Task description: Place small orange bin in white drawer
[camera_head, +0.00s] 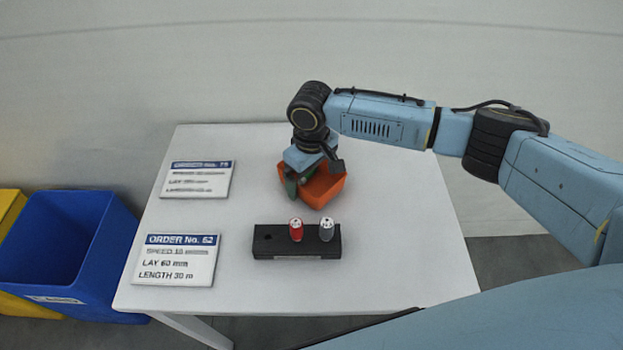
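The small orange bin (325,190) sits on the white table, towards its back and middle. My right gripper (311,176) is above the bin and points down at it, covering its back left part. One greenish finger shows at the bin's left side and a dark part shows over its back right. I cannot tell whether the fingers grip the bin's wall. Something dark green shows inside the bin, partly hidden by the gripper. No white drawer is in view. My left gripper is not in view.
On the white table (400,260), a black block (270,250) holds a red piece (296,230) and a grey piece (326,230). Two order signs (198,180) (178,260) lie at left. A blue bin (65,250) and a yellow bin (10,212) stand left of the table.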

